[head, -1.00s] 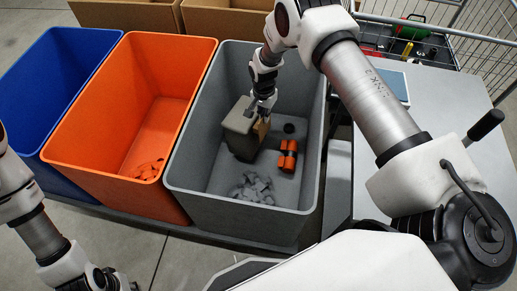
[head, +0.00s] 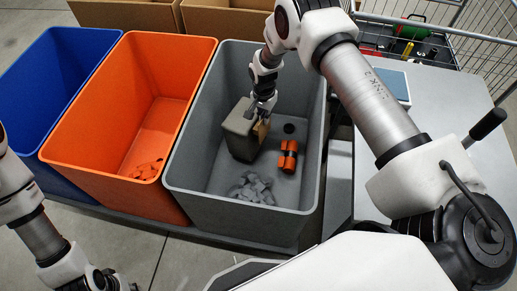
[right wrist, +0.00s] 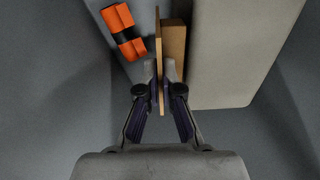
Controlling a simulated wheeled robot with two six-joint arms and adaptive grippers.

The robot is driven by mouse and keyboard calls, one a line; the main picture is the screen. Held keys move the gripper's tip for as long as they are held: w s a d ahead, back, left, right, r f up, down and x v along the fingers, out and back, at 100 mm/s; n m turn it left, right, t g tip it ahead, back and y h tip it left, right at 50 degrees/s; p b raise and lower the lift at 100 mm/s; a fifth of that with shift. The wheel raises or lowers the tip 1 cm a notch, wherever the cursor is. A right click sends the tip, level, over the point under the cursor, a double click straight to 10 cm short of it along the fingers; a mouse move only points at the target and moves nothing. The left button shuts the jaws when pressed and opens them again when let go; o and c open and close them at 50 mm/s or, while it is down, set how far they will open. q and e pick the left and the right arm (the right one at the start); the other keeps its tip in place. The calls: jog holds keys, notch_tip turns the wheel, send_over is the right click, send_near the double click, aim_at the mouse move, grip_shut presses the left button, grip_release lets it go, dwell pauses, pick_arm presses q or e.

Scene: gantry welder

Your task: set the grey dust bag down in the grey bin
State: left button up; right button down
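The grey dust bag (head: 238,131) is inside the grey bin (head: 187,190), upright and low in its left half. Its tan collar plate (head: 262,130) faces right. My right gripper (head: 262,112) reaches down into the bin from above and is shut on this plate. In the right wrist view the two fingertips (right wrist: 161,72) press on both sides of the tan plate, with the grey bag (right wrist: 235,50) to the right. Whether the bag's underside touches the bin floor I cannot tell. My left arm shows at the lower left, but its gripper is out of the picture.
An orange roll with a black band (head: 288,156), grey scraps (head: 252,188) and a small dark disc (head: 289,128) lie in the grey bin. An orange bin (head: 85,130) and a blue bin (head: 50,80) stand left. A grey table (head: 450,105) and wire cart (head: 450,28) are right.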

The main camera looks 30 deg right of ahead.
aim_at(264, 127)
jog(key=shift+f+b, duration=1.55)
jog(key=shift+f, duration=0.5)
dwell(0.8)
dwell(0.4)
jog(key=c, duration=1.2)
grip_release()
jog(key=shift+c, duration=0.2)
